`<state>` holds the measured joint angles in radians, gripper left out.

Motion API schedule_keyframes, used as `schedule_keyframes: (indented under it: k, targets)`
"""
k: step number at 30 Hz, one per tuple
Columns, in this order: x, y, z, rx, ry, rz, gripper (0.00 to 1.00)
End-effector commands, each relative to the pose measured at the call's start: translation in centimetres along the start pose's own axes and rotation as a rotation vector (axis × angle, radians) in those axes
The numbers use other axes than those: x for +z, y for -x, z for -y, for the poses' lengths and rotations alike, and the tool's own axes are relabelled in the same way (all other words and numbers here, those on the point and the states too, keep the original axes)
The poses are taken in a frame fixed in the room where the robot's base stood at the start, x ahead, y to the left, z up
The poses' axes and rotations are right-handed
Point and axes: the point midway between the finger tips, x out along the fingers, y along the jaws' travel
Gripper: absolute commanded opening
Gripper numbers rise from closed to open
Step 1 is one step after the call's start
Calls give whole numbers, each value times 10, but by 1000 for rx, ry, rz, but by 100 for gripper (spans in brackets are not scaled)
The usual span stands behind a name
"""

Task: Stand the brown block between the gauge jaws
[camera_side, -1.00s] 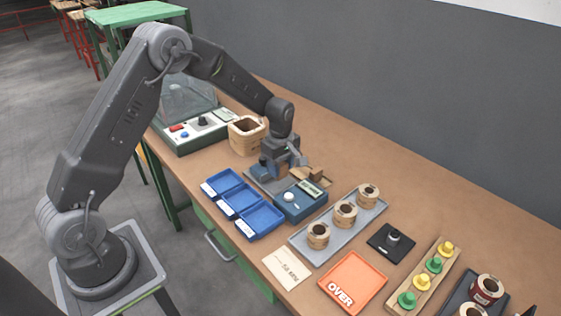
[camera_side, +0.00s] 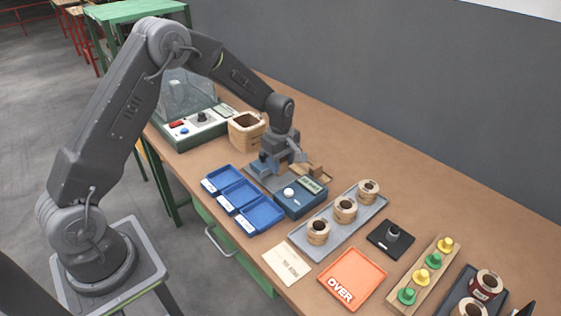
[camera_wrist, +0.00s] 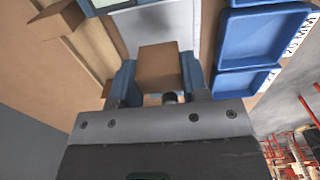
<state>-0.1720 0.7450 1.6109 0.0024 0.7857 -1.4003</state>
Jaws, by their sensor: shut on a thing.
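The brown block (camera_wrist: 158,68) is between the two blue fingers of my gripper (camera_wrist: 157,78) in the wrist view, and the gripper is shut on it. In the side view my gripper (camera_side: 268,170) is low behind the blue gauge box (camera_side: 302,200), which has a white knob and a small display. The held block is hidden there by the gripper. A grey plate (camera_wrist: 172,30) lies beyond the block in the wrist view. Other brown wooden pieces (camera_side: 318,171) show right of the gripper. I cannot make out the gauge jaws clearly.
Blue trays (camera_side: 237,196) stand left of the gauge box. A grey tray (camera_side: 340,232) with three coils is to its right, near an orange OVER tray (camera_side: 351,280). A wooden cup (camera_side: 247,132) and a green tester (camera_side: 190,135) stand behind. The bench's back right is clear.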

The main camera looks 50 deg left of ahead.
Motion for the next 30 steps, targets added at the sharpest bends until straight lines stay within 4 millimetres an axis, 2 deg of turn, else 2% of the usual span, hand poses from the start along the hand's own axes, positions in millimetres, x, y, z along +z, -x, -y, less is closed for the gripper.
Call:
schedule_keyframes:
  k: [8,30]
  targets:
    - [0,-3,0,-1,0,0,19]
    - [0,-28,0,-1,0,0,19]
